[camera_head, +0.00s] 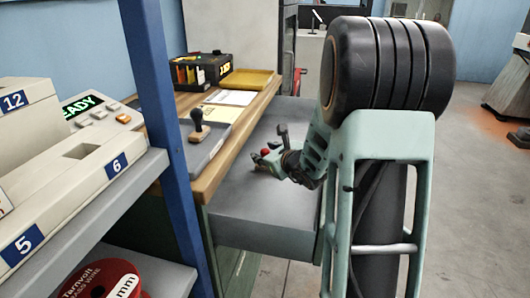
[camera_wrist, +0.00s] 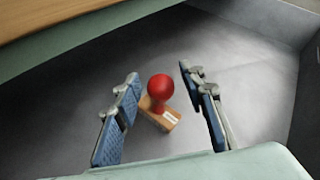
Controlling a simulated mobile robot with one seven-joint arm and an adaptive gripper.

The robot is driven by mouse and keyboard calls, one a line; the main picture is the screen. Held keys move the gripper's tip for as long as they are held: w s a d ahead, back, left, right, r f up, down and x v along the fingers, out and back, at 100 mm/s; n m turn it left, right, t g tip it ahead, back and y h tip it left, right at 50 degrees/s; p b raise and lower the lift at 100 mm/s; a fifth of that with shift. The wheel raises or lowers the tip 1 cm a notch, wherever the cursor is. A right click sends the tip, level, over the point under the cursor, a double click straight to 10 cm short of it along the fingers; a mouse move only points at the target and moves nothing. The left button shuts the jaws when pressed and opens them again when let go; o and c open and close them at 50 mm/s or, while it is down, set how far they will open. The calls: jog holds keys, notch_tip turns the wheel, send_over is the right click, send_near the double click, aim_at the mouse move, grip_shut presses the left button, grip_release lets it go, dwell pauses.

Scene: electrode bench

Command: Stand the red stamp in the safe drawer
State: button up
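The red stamp has a round red knob (camera_wrist: 160,88) and a light wooden base (camera_wrist: 160,117). In the wrist view it appears to stand upright on the grey floor of the open drawer (camera_wrist: 250,75). My gripper (camera_wrist: 158,74) is open, with one blue-padded finger on each side of the stamp and gaps visible at both sides. In the head view my gripper (camera_head: 266,161) is low over the drawer (camera_head: 250,220), and the red knob (camera_head: 265,152) shows at its fingers. The stamp's base is hidden there.
A dark-handled stamp (camera_head: 197,119) stands on a grey pad on the wooden desk (camera_head: 225,140) beside the drawer. A black organiser (camera_head: 201,69), papers and a yellow tray (camera_head: 248,79) lie farther back. A blue shelf post (camera_head: 160,95) rises at left.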

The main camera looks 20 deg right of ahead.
jog(key=p+v, duration=0.2)
jog(key=v, duration=1)
